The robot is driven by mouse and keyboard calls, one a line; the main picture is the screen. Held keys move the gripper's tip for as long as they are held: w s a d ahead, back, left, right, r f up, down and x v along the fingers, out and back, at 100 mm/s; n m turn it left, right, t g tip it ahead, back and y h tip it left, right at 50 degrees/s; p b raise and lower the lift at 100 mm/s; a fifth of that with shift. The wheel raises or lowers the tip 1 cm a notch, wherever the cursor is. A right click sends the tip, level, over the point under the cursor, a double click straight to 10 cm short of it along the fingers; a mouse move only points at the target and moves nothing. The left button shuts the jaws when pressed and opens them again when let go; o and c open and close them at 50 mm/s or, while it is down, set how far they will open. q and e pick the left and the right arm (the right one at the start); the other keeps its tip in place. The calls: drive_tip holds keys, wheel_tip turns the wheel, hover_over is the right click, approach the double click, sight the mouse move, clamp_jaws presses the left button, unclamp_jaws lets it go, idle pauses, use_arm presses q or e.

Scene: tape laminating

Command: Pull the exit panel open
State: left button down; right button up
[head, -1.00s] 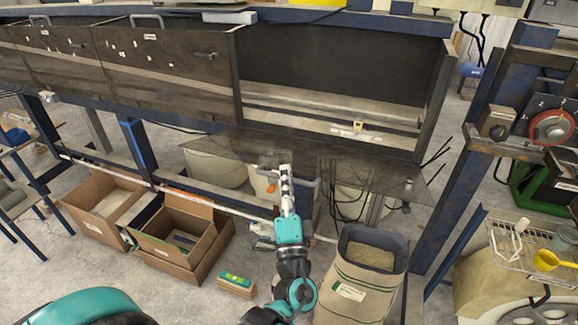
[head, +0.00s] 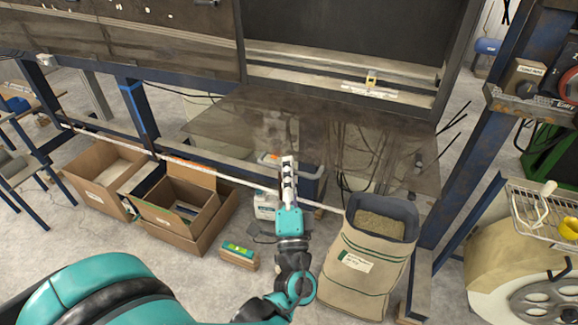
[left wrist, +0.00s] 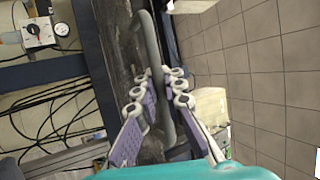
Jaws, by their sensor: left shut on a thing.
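The exit panel (head: 300,135) is a dark, smeared, see-through sheet. In the head view it is folded out below the open compartment, sloping toward me. My left gripper (head: 288,165) is at the panel's near edge, its arm coming up from below. In the left wrist view, the fingers of my left gripper (left wrist: 163,88) are closed around a grey curved bar handle (left wrist: 152,45) beside the dark panel (left wrist: 118,40). The handle is hard to make out in the head view behind the fingers. My right gripper is not in view.
The open compartment (head: 345,35) has a small yellow and white item (head: 371,85) on its ledge. A filled sack (head: 365,265) stands right of my arm. Cardboard boxes (head: 185,205) and a small green-topped block (head: 238,257) lie left. A blue post (head: 462,215) stands right.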

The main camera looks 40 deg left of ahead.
use_arm(q)
drive_tip(key=shift+s, duration=0.2)
drive_tip(key=c, duration=1.9)
unclamp_jaws()
drive_tip(key=shift+o, duration=1.4)
drive_tip(key=shift+s+r, duration=0.15)
drive_tip(key=shift+s, duration=0.05)
drive_tip(key=shift+w, duration=0.15)
drive_tip(key=shift+r, duration=4.95)
